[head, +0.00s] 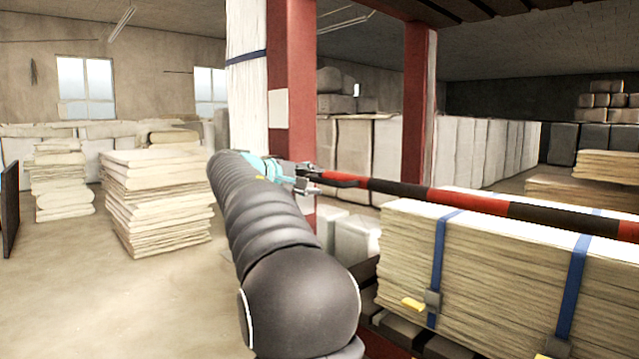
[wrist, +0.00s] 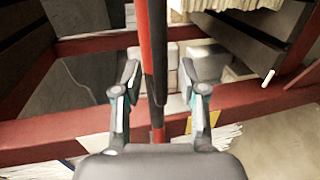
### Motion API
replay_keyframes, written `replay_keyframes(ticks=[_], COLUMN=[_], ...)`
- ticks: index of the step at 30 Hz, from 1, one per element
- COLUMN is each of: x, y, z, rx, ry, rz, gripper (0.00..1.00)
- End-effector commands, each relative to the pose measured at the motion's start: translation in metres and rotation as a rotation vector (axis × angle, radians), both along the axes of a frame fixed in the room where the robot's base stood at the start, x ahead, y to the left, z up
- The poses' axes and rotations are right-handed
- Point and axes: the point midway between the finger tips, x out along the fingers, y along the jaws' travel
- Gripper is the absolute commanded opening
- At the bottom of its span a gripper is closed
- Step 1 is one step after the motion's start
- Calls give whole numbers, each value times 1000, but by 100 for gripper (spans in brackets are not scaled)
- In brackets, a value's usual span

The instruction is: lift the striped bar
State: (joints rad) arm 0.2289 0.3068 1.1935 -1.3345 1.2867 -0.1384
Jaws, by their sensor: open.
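The striped bar (head: 450,199) is long, thin, and red and black. In the head view it runs from near my gripper (head: 306,179) to the right edge, passing above a strapped stack of cloth. In the wrist view the bar (wrist: 148,40) runs from the top edge down between the two fingers of my gripper (wrist: 160,70). The fingers are spread, with a visible gap on each side of the bar. How far the bar lies below the fingertips I cannot tell. Its lower end in the wrist view is partly hidden by my gripper body.
A cloth stack (head: 490,262) with blue straps stands right of my arm. Red posts (head: 418,110) rise behind my gripper. A red beam (wrist: 45,133) crosses the wrist view. Another cloth stack (head: 157,200) stands on the floor at left, with open floor (head: 90,290) in front.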

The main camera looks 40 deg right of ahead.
Motion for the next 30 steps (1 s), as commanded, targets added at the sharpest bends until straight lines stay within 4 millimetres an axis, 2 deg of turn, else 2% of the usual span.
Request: replay_keyframes(ticks=[6, 16, 17, 21, 22, 30], x=[2, 2, 2, 2, 2, 2], y=[-19, -22, -22, -22, -22, -22], z=[-4, -5, -5, -5, -5, -4], rx=[0, 0, 0, 0, 0, 0], ry=[0, 0, 0, 0, 0, 1], rz=[0, 1, 1, 1, 1, 0], gripper=[41, 41, 39, 4, 0, 0])
